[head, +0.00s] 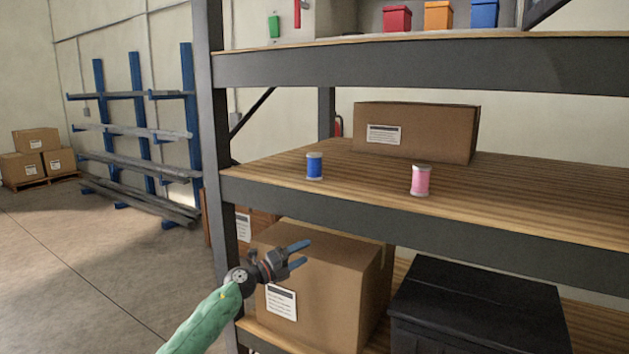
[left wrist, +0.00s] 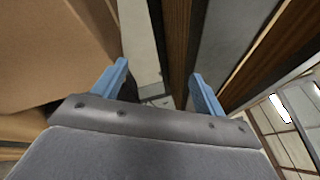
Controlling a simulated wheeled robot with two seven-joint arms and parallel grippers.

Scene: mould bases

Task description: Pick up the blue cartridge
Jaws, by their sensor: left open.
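The blue cartridge (head: 315,166) is a small spool with pale ends. It stands upright near the front edge of the middle shelf (head: 270,178) in the head view. My left gripper (head: 299,255) is open and empty, below that shelf's front edge and in front of a large cardboard box, well apart from the cartridge. Its two blue fingers also show in the left wrist view (left wrist: 160,85), with nothing between them. The cartridge does not show in the left wrist view. My right gripper is in neither view.
A pink spool (head: 420,180) stands to the right of the blue one. A cardboard box (head: 425,130) lies behind them. The shelf's dark front beam (head: 400,232) and left post (head: 212,130) are close by. A large box (head: 335,280) and black crate (head: 475,310) fill the lower level.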

